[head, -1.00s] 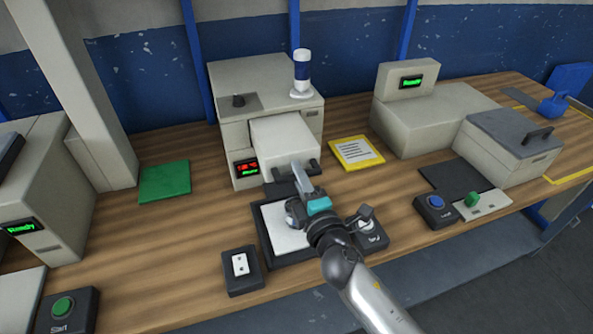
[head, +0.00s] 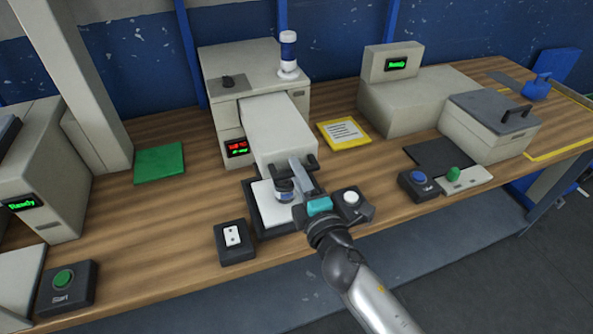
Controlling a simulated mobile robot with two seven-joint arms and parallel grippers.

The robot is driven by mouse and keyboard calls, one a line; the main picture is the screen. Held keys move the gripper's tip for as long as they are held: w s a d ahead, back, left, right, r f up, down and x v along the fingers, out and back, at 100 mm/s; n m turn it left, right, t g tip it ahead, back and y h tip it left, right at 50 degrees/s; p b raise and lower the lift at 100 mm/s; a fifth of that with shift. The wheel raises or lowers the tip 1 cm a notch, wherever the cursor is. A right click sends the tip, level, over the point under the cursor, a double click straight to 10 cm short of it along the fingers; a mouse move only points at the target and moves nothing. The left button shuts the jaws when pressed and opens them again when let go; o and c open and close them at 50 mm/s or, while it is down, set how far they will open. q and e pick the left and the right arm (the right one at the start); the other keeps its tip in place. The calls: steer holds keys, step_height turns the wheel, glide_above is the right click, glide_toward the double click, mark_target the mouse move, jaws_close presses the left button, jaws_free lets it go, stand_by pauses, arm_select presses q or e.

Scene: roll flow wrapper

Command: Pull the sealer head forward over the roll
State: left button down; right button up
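The sealer head (head: 275,125) is the pale block on the machine (head: 215,108). It is drawn out forward, its front edge near the roll (head: 284,190). The small roll stands on the white plate of a dark-edged tray (head: 262,236), partly hidden by my gripper. The head's dark handle (head: 311,163) is at its front. My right gripper (head: 300,172) is at this handle, one finger lying over the bar; the other finger is hidden. It appears shut on the handle. My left gripper is not in view.
A switch box (head: 233,240) stands left of the tray and a white-button box (head: 352,200) right of it. A green mat (head: 160,163) and a yellow-edged card (head: 343,132) lie beside the machine. A blue-and-white lamp (head: 288,55) stands on top.

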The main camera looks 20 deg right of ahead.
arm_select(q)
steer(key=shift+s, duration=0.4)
arm_select(e)
steer(key=shift+o, duration=1.3)
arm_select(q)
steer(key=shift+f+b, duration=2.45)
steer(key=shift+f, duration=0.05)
arm_select(e)
steer(key=s, duration=1.5)
steer(key=shift+d, duration=0.25)
steer(key=s+a+f+m+g, duration=0.1)
steer(key=s+f+m+g, duration=0.25)
steer(key=f, duration=1.25)
steer(key=s+f+m+g, duration=0.2)
steer(key=f+m+g, duration=0.2)
steer(key=f, duration=1.2)
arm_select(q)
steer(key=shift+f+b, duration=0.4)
arm_select(e)
steer(key=s+d+f+m+g, duration=0.2)
steer(key=s+f+m+g, duration=0.2)
steer(key=s+f, duration=0.6)
steer(key=s+d+f+m+g, duration=0.2)
steer(key=s+f+m+g, duration=0.2)
steer(key=s+f, duration=0.6)
steer(key=shift+s+d+f+g+h, duration=0.3)
steer(key=shift+s+d+g, duration=0.1)
steer(key=shift+s+g, duration=0.4)
